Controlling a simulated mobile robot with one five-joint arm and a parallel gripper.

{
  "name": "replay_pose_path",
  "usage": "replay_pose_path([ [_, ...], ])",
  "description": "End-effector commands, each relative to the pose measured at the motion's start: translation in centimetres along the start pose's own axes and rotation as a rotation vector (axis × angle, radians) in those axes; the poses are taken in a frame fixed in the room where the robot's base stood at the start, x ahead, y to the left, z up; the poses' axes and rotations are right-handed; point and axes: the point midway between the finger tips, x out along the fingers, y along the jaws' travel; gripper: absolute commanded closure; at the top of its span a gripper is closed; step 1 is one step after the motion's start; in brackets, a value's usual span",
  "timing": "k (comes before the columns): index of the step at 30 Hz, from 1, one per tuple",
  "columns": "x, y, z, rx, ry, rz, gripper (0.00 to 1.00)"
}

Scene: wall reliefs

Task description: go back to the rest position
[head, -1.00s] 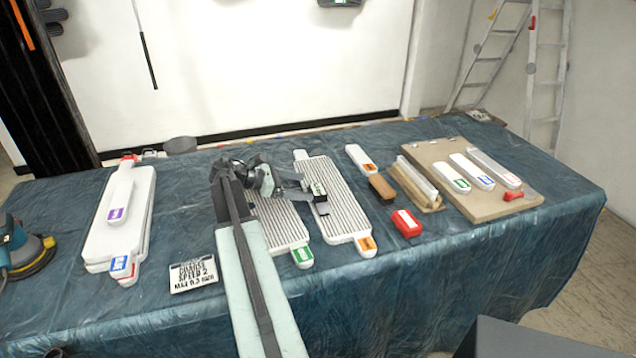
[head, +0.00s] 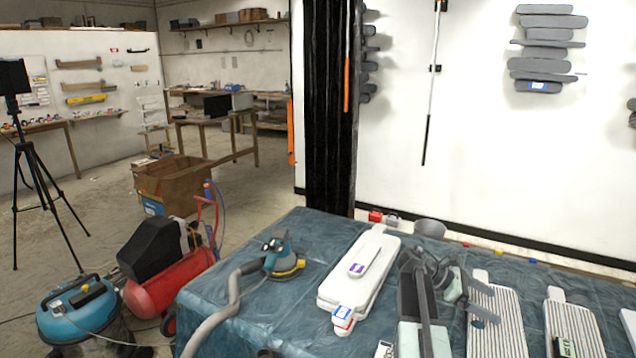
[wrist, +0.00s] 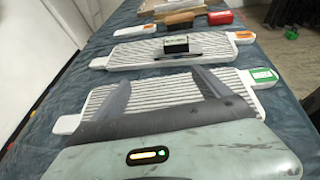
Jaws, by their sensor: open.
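My gripper (head: 484,312) is over the left ribbed white panel (head: 503,335) on the table. In the wrist view, its two grey fingers are spread apart (wrist: 165,82) with nothing between them. The left ribbed panel, with a green tag (wrist: 264,75), lies below the fingers. A small dark block with a green-and-white label (wrist: 176,44) sits on the ribbed panel beyond, clear of the fingers. This block also shows in the head view (head: 564,346).
Stacked smooth white panels (head: 350,285) lie left of my arm, with a sander (head: 284,262) and grey hose farther left. The blue-covered table (head: 240,292) has bare cover around the sander. A red compressor (head: 170,290) and blue vacuum (head: 80,312) stand on the floor.

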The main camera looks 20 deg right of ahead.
Motion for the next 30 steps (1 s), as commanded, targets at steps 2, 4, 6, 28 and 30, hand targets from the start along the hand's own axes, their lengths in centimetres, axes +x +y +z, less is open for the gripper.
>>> replay_pose_path([
  [2, -7.5, -0.5, -1.5, -0.052, 0.060, 0.099, 0.13],
  [4, -12.8, -1.6, -4.2, -0.070, 0.143, 0.171, 0.13],
  [6, -17.9, -3.4, -7.2, -0.059, 0.246, 0.230, 0.13],
  [28, -41.5, -25.0, -23.8, 0.764, 1.091, -0.507, 0.13],
  [30, -41.5, -25.0, -23.8, 0.766, 1.090, -0.507, 0.13],
])
